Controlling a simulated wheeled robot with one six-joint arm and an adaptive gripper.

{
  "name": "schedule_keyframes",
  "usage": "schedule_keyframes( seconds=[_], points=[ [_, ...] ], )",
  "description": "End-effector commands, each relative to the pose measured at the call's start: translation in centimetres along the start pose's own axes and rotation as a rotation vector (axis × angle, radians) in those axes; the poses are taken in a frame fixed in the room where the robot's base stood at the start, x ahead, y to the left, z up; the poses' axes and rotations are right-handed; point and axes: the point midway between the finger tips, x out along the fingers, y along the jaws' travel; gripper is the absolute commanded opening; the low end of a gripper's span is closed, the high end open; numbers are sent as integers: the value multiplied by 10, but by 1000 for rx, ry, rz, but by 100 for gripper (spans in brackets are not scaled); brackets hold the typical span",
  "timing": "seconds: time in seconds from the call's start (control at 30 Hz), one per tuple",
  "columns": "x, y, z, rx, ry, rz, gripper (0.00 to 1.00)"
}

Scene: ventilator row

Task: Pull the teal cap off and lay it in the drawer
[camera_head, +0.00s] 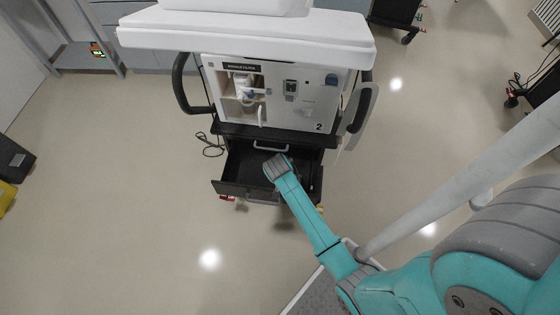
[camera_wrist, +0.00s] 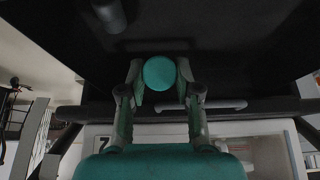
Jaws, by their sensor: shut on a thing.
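The teal cap (camera_wrist: 159,73) is round and sits between the two fingertips of my gripper (camera_wrist: 160,84) in the wrist view. My gripper is shut on it. The drawer (camera_head: 238,165) is pulled open below the ventilator cart, dark inside, and my arm reaches over it in the head view. In the wrist view the dark drawer interior (camera_wrist: 230,45) lies behind the cap. I cannot tell the cap's height above the drawer floor. In the head view the arm hides the gripper and cap.
A grey cylindrical thing (camera_wrist: 110,14) shows at the wrist view's top edge against the dark drawer. The ventilator front (camera_head: 300,108), marked 2, stands above the drawer, with an open recess holding a clear part. A drawer handle (camera_head: 270,147) sits just above.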

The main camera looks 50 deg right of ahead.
Motion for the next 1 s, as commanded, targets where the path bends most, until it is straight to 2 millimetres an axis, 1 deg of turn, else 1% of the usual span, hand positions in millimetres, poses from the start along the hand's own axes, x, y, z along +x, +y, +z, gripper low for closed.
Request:
schedule_keyframes(
  seconds=[0.17, 0.8, 1.0],
  points=[
    [8, 0, 4, 1, -4, 1, 0],
    [53, 0, 29, -1, -3, 2, 0],
    [60, 0, 33, 0, -2, 1, 0]
  ],
)
